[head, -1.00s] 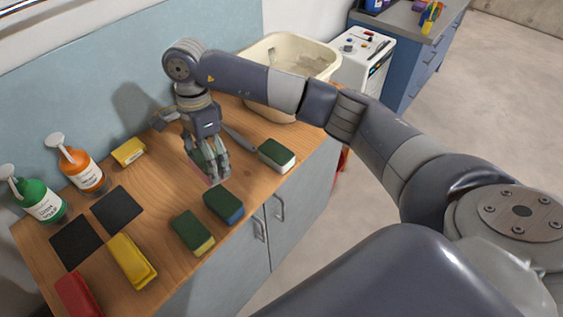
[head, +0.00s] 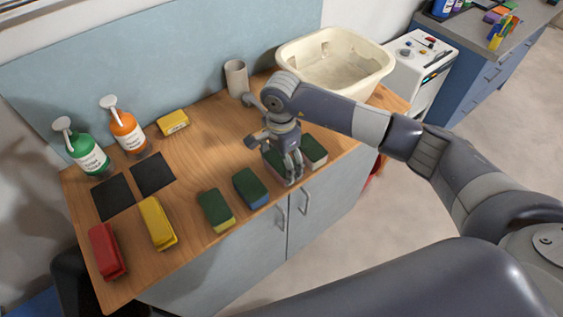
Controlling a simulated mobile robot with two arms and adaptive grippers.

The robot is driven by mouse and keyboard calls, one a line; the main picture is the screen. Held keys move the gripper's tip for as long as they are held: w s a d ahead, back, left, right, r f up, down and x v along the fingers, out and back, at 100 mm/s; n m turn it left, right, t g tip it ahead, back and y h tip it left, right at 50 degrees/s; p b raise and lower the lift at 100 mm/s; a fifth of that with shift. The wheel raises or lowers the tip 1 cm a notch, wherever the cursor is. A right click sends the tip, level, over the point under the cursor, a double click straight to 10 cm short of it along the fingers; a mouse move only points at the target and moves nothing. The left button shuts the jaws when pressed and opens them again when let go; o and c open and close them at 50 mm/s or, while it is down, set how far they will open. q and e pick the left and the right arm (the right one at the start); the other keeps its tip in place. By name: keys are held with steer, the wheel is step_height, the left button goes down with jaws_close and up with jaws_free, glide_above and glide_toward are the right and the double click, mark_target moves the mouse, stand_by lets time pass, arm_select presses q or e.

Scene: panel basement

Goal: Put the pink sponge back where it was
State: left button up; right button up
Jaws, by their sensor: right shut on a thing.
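The pink sponge (head: 271,162) has a dark green top, and only part of it shows around my fingers. My right gripper (head: 292,177) points down and is shut on it. It is at the counter or just above it; I cannot tell whether it touches the wood. It stands in the row near the front edge, between the green-topped blue sponge (head: 250,187) on its left and the green-topped white sponge (head: 314,150) close on its right. My left gripper is not in view.
A green-topped yellow sponge (head: 215,210), a yellow block (head: 157,223) and a red block (head: 107,251) lie further left along the front. Two bottles (head: 90,160) (head: 128,132), a small yellow box (head: 173,122), a cup (head: 237,77) and a cream basin (head: 335,65) stand behind. Mid-counter wood is clear.

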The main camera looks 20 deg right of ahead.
mark_target(281, 160)
steer(key=shift+f, duration=0.55)
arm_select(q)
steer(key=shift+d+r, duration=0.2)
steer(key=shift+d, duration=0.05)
arm_select(e)
steer(key=shift+f, duration=0.15)
steer(key=o, duration=1.1)
step_height(281, 160, up, 11)
steer(key=b, duration=0.3)
steer(key=shift+w+f, duration=0.1)
steer(key=shift+f, duration=0.05)
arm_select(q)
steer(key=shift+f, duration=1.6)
arm_select(e)
steer(key=shift+r, duration=0.7)
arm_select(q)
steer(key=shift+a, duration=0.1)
